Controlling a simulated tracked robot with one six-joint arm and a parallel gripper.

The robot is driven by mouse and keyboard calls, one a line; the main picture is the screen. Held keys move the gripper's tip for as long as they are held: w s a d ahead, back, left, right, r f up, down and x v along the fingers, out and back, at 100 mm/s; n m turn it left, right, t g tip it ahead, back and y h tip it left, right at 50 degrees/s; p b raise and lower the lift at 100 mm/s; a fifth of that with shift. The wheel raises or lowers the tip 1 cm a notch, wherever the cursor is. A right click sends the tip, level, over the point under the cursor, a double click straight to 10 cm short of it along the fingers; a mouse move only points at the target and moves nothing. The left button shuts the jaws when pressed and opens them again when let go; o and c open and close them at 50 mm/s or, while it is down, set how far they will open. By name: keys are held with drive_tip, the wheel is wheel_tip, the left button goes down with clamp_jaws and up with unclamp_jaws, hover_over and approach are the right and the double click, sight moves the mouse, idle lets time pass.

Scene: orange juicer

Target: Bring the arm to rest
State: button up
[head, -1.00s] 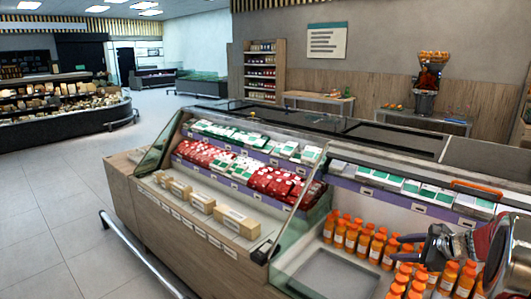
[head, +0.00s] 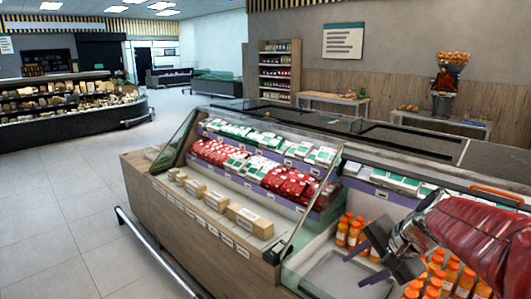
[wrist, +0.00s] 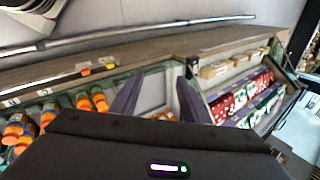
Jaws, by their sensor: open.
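My gripper (head: 362,246) is at the lower right of the head view, over the glass-fronted display case, at the end of my red-sleeved arm. Its two dark fingers are apart, with nothing between them. In the wrist view the same gripper (wrist: 158,88) shows two purple-dark fingers spread, with an empty grey tray area of the case behind them. Part of the gripper's far side is hidden in the head view.
Orange juice bottles (head: 437,277) stand close beside and below my gripper. A sloped glass panel (head: 312,205) divides the case from red and white packs (head: 290,185). The orange juicer (head: 446,80) stands on a back table. Open floor (head: 60,220) lies at left.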

drive_tip(key=s+a+n+h, duration=0.1)
drive_tip(key=s+a+n, duration=0.2)
drive_tip(key=s, duration=0.6)
drive_tip(key=s+a+n+h, duration=0.2)
drive_tip(key=s+a+n, duration=0.1)
drive_tip(key=s+n, duration=0.5)
drive_tip(key=shift+s+a+f+h, duration=0.2)
drive_tip(key=shift+s+h, duration=0.1)
drive_tip(key=shift+s, duration=0.8)
